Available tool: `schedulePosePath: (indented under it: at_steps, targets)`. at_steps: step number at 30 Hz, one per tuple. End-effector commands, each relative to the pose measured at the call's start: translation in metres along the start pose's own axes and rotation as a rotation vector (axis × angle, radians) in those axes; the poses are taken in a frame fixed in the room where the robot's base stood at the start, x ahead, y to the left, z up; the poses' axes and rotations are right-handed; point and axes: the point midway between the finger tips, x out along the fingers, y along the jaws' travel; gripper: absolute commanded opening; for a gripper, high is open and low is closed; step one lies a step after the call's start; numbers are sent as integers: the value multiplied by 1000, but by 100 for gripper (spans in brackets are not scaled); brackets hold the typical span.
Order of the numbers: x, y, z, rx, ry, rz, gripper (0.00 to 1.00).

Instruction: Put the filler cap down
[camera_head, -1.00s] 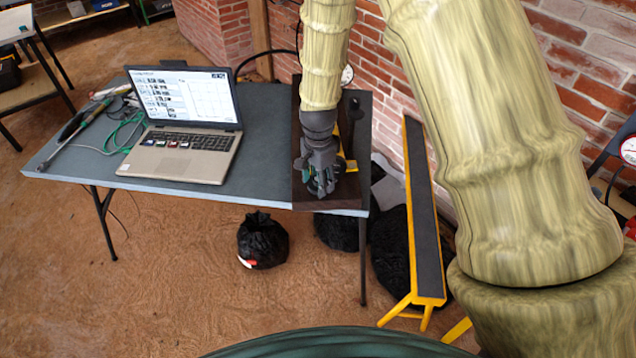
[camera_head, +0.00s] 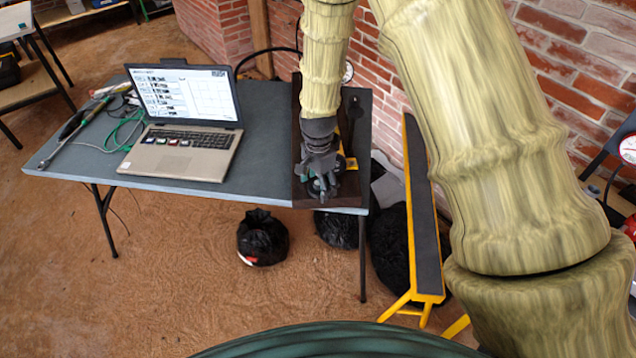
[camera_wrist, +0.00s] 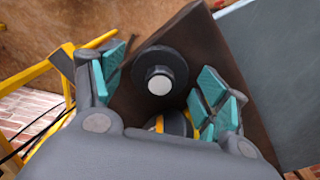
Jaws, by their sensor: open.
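A round black cap with a pale centre (camera_wrist: 160,80), which looks like the filler cap, rests on a dark brown board (camera_wrist: 205,45) in the wrist view. My gripper (camera_wrist: 163,88) is open, with its teal finger pads on either side of the cap and gaps between. A second dark round part with a yellow band (camera_wrist: 173,125) shows nearer the palm, partly hidden by it. In the head view my gripper (camera_head: 322,188) is low over the front of the board (camera_head: 300,165) at the table's right end. The cap is hard to make out there.
An open laptop (camera_head: 180,140) stands left of the board on the grey table (camera_head: 260,125). Tools and green cable (camera_head: 120,135) lie at the far left. A yellow-framed beam (camera_head: 425,220) stands right of the table, near the brick wall. Black bags (camera_head: 262,240) sit below.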

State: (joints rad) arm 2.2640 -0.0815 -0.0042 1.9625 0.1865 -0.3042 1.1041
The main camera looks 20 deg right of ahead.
Motion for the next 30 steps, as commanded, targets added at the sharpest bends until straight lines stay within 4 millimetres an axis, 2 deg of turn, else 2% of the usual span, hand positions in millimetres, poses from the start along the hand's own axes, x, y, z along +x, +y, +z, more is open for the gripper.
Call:
schedulePosePath:
  at_steps: [8, 30]
  targets:
    - [-10, 0, 0, 0, 0, 0, 74]
    - [-105, -1, 0, 0, 2, -2, 74]
